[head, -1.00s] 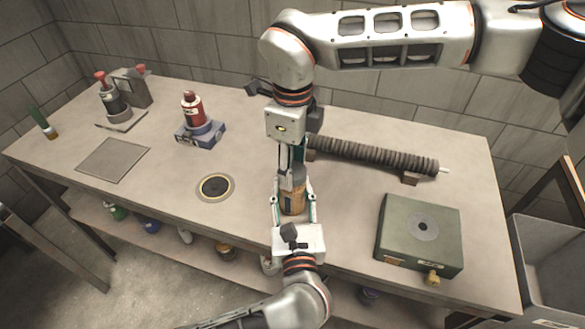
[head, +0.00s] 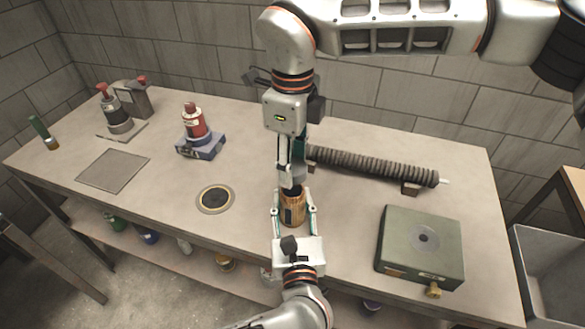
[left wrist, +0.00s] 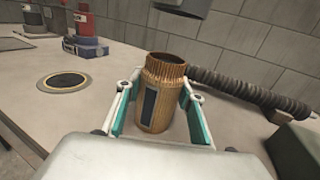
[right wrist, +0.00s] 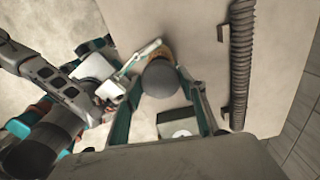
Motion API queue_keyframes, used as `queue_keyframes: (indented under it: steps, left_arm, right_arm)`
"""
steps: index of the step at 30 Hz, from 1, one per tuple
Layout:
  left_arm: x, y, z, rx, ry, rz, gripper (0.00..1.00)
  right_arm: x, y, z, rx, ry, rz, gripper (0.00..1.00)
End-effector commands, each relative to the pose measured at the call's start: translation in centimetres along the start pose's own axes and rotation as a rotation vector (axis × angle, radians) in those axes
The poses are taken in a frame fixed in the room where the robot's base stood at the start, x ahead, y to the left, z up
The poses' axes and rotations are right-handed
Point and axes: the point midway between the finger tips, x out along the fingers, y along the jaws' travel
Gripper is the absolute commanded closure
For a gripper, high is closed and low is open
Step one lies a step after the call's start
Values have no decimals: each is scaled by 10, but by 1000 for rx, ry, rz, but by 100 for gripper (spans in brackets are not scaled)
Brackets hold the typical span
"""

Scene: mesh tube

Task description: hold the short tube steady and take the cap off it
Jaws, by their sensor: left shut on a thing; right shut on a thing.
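The short tube (head: 292,210) is golden brown and ribbed, with a dark window on its side. It stands upright, and its open dark mouth shows in the left wrist view (left wrist: 158,85). My left gripper (head: 293,198) is shut around it from the front. The grey cap (head: 291,178) is off the tube, held just above it. My right gripper (head: 291,170) is shut on the cap from above. The cap's underside shows at the top of the left wrist view (left wrist: 185,6). In the right wrist view the round cap (right wrist: 160,79) hides most of the tube.
A long ribbed hose (head: 370,164) lies on supports behind and right. A green box (head: 420,245) stands at the right front. A round dark disc (head: 215,198) is set to the left. A red-topped bottle (head: 196,125) stands on a blue base farther left. The worktop around the tube is clear.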

Motion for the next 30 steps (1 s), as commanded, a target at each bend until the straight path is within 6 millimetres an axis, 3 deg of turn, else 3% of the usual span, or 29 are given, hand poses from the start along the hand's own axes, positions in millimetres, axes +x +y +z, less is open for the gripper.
queue_keyframes:
  steps: [3,4,6,17,30]
  left_arm:
    - [0,0,0,0,0,0,100]
    - [0,0,0,0,0,0,55]
    - [0,0,0,0,0,0,43]
    - [-3,0,0,0,1,0,43]
    - [-64,0,-1,-1,2,-1,43]
  right_arm:
    - [0,0,0,0,0,1,85]
    - [0,0,0,0,0,1,85]
    - [1,0,0,0,0,0,85]
    - [1,0,0,0,0,0,85]
    - [1,0,0,0,0,0,85]
